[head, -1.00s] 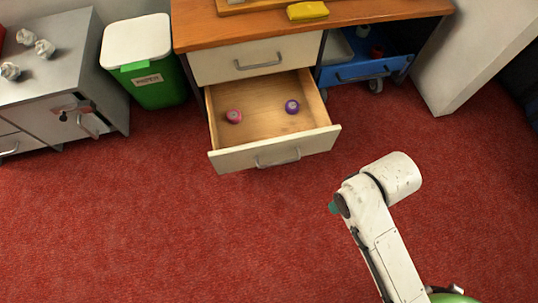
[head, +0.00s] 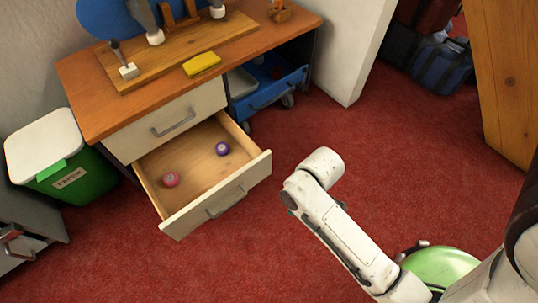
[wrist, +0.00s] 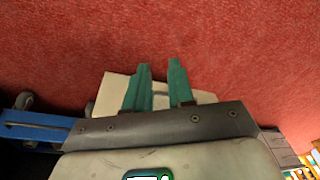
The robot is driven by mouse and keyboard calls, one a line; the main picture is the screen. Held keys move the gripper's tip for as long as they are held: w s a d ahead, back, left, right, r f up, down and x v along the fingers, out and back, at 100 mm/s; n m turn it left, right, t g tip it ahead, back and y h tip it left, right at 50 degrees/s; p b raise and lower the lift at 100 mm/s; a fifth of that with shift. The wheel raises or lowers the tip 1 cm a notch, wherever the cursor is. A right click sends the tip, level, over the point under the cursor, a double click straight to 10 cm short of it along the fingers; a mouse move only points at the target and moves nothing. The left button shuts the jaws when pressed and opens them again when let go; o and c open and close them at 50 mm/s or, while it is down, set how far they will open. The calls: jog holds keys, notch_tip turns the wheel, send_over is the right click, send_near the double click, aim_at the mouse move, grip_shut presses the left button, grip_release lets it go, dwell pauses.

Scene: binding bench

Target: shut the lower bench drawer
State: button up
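The lower bench drawer (head: 232,195) is pulled well out, its cream front and grey bar handle facing the room. A pink roll (head: 171,180) and a purple roll (head: 222,148) lie inside it. The upper drawer (head: 170,118) is shut. In the wrist view my gripper (wrist: 160,68) has its two teal fingers apart with nothing gripped between them. A cream panel (wrist: 110,94), which looks like the drawer front, shows behind the fingers; I cannot tell whether they touch it. In the head view the fingers are hidden, and my arm stands right of the drawer.
A green bin (head: 85,180) with a white lid stands left of the bench. A blue trolley (head: 270,92) is under the bench, right of the drawers. A white partition (head: 352,50) stands to its right. Red carpet (head: 200,270) before the drawer is clear.

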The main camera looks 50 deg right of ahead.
jog(key=w+d+n+p, duration=0.1)
jog(key=p, duration=0.1)
jog(key=w+d+n+t+y+p, duration=0.1)
jog(key=n+p, duration=0.1)
jog(key=w+d+n+y+p, duration=0.1)
jog(key=w+d+n+p, duration=0.1)
jog(key=shift+r+t+p, duration=0.25)
jog(key=shift+t+p, duration=0.05)
jog(key=shift+t, duration=0.1)
grip_shut()
jog(key=n+t+p, duration=0.2)
jog(key=n+t, duration=0.2)
jog(key=n, duration=0.2)
send_near(263, 163)
jog(key=shift+x, duration=2.35)
